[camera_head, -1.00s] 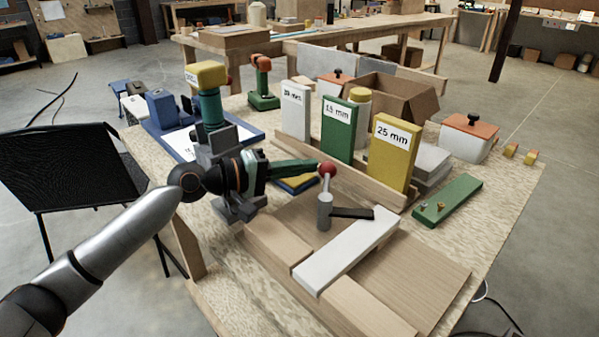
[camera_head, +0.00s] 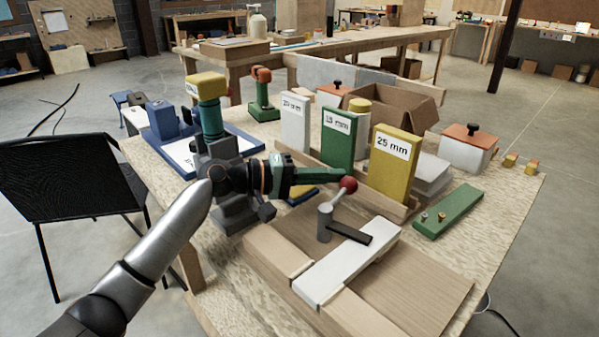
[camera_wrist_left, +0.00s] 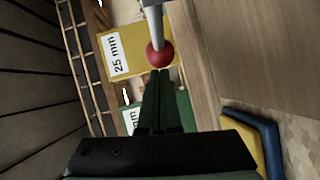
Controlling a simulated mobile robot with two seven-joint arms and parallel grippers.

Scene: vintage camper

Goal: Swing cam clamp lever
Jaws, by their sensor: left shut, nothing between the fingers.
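The cam clamp has a grey post (camera_head: 325,223), a black arm (camera_head: 352,233) lying over a white bar (camera_head: 345,265), and a lever with a red ball knob (camera_head: 348,184). The lever leans up and to the right from the post. My left gripper (camera_head: 338,189) comes in from the left, shut and empty, its green fingertips at the knob's left side. In the left wrist view the shut fingers (camera_wrist_left: 160,80) point at the red knob (camera_wrist_left: 160,54), touching it or nearly so. My right gripper is not in view.
White, green (camera_head: 338,140) and yellow (camera_head: 393,165) blocks with mm labels stand in a wooden rack behind the clamp. A green plate (camera_head: 448,210) lies at right. A blue tray (camera_head: 240,140) and a yellow-topped green device (camera_head: 208,105) stand behind my left gripper.

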